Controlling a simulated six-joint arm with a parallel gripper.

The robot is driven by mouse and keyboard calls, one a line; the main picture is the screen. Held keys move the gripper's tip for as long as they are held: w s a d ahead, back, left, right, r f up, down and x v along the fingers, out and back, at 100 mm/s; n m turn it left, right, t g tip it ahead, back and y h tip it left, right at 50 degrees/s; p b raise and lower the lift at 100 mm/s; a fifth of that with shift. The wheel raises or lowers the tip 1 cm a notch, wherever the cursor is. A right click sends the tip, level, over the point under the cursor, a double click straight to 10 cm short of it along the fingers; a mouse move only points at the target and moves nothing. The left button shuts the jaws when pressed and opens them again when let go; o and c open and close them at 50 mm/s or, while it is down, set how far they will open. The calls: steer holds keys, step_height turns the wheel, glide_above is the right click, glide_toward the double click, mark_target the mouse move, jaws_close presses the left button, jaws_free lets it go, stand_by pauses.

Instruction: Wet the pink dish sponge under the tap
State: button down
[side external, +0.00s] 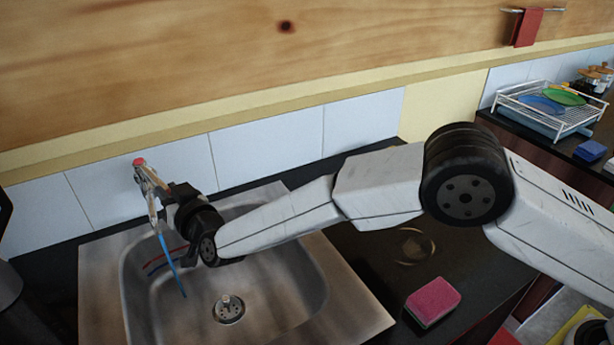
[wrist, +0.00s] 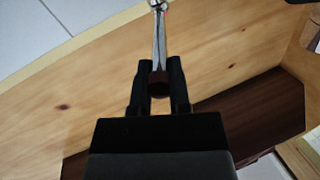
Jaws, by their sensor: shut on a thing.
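The pink dish sponge (side external: 433,300) lies on the dark counter to the right of the sink, well away from my gripper. The metal tap (side external: 147,180), with a red top, stands at the sink's back left; it also shows in the wrist view (wrist: 160,38). My gripper (side external: 176,196) is at the tap. In the wrist view its two black fingers (wrist: 160,70) are shut on a slim metal part of the tap, likely its lever. A thin blue streak (side external: 168,255), seemingly water, runs from the tap into the steel sink (side external: 348,290).
Short red and blue lines show on the sink wall. A drain (side external: 229,309) is in the sink floor. A white dish rack (side external: 535,105) with plates and a blue sponge (side external: 590,151) are at far right. My arm spans above the sink and counter.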

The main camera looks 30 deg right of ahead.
steer(key=c, duration=0.6)
jaws_free()
steer(key=shift+s, duration=0.15)
steer(key=shift+v, duration=3.75)
